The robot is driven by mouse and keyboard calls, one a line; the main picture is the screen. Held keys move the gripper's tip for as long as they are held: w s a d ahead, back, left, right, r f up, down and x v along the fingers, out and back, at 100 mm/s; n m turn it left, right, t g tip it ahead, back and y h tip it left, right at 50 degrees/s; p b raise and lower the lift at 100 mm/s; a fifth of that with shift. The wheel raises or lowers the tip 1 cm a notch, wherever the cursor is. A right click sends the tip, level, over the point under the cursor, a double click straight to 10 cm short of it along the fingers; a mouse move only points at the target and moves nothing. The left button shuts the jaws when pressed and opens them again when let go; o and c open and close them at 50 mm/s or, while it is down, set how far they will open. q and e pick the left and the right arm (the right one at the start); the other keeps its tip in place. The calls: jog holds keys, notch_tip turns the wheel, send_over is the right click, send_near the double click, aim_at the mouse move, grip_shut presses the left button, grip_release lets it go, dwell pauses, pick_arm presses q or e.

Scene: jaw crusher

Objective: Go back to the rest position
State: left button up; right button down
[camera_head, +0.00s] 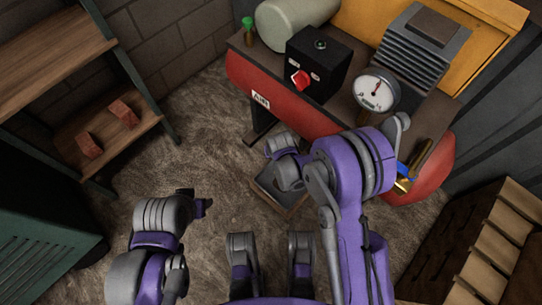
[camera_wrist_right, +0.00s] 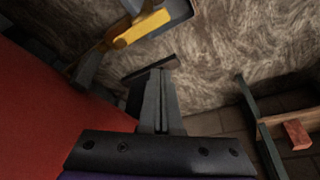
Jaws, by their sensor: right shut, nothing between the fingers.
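My right arm reaches up in front of the red compressor tank (camera_head: 285,100) in the head view, its purple and grey links bent to the left. The fingers of this arm are not clearly seen there. In the right wrist view my right gripper (camera_wrist_right: 157,82) is shut and empty, above the rough floor, with the red tank (camera_wrist_right: 45,115) to its left. My left gripper (camera_head: 203,207) shows at the lower left of the head view as small dark fingers over the floor. I cannot tell whether it is open, and I see nothing held in it.
The compressor carries a black switch box (camera_head: 318,65) with a red knob and a round gauge (camera_head: 376,91). A shelf (camera_head: 85,122) with two bricks stands left, a wooden crate (camera_head: 490,245) lower right. A yellow part (camera_wrist_right: 140,30) lies beyond my right gripper.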

pick_arm(q)
jog(key=shift+r, duration=0.3)
pick_arm(e)
jog(key=shift+d+v, duration=0.25)
jog(key=shift+v, duration=0.9)
jog(key=shift+w, duration=0.15)
jog(key=s+d+r, duration=0.4)
jog(key=r, duration=0.4)
jog(key=s+d+r, duration=0.4)
jog(key=d+r, duration=0.1)
jog(key=r, duration=0.3)
jog(key=s+d+r+m, duration=0.1)
jog(key=s+d+r, duration=0.2)
jog(key=s, duration=0.5)
jog(key=s+d+r+m, duration=0.1)
jog(key=s+d+r, duration=0.2)
jog(key=s, duration=0.5)
pick_arm(q)
notch_tip(320, 180, up, 26)
jog(key=w+t+p, duration=0.1)
jog(key=p, duration=2.2)
pick_arm(e)
notch_tip(320, 180, up, 26)
jog(key=w+t, duration=0.1)
jog(key=shift+w+a+f+h, duration=0.15)
jog(key=shift+w+f+h, duration=0.05)
jog(key=shift+h, duration=0.1)
